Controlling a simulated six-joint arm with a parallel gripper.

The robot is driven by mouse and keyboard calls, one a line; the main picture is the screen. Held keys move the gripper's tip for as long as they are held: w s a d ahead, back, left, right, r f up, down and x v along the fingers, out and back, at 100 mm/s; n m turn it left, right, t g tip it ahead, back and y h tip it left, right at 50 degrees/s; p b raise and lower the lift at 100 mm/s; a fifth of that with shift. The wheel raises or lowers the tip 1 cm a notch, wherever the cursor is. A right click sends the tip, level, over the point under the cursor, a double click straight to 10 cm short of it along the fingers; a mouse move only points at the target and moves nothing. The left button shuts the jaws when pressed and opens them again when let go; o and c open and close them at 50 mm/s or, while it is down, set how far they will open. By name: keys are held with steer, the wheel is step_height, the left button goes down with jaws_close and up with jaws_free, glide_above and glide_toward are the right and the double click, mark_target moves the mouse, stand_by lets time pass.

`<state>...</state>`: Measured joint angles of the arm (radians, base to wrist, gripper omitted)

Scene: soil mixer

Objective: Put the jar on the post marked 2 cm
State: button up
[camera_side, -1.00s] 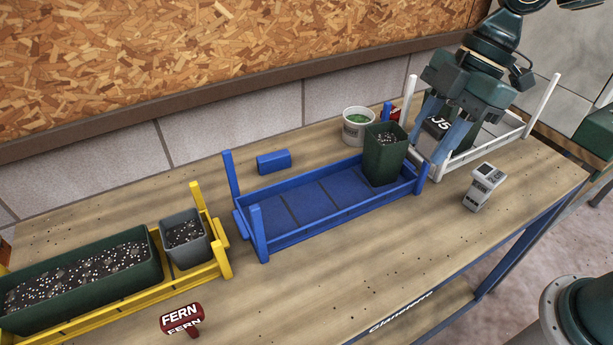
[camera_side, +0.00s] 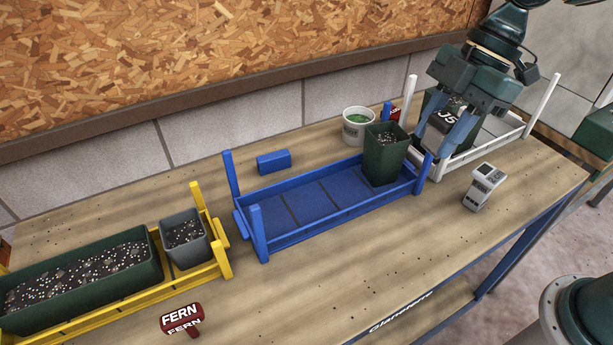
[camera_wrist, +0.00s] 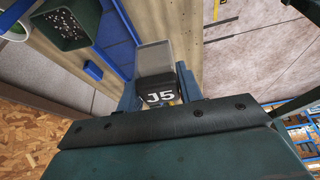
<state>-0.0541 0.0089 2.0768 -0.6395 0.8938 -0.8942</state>
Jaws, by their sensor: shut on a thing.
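I see no thing clearly recognisable as a jar and no readable 2 cm mark. My gripper (camera_side: 447,132) is at the white tray (camera_side: 487,150) on the right. White upright posts (camera_side: 409,97) stand at the tray's ends.
A blue tray (camera_side: 290,232) with corner posts holds a green soil pot (camera_side: 385,160). A yellow tray (camera_side: 222,262) with soil pots is at left. A white tub (camera_side: 357,127), blue block (camera_side: 273,161), grey meter (camera_side: 484,187) and FERN sign (camera_side: 181,317) stand around.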

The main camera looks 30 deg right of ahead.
steer(key=d+f, duration=0.1)
steer(key=d, duration=0.7)
glide_above(482, 177)
steer(key=f, duration=0.1)
steer(key=shift+d+n, duration=0.5)
steer(key=shift+d, duration=0.4)
steer(key=shift+f, duration=0.15)
steer(key=shift+f, duration=3.9)
steer(key=shift+f, duration=0.15)
steer(key=o, duration=1)
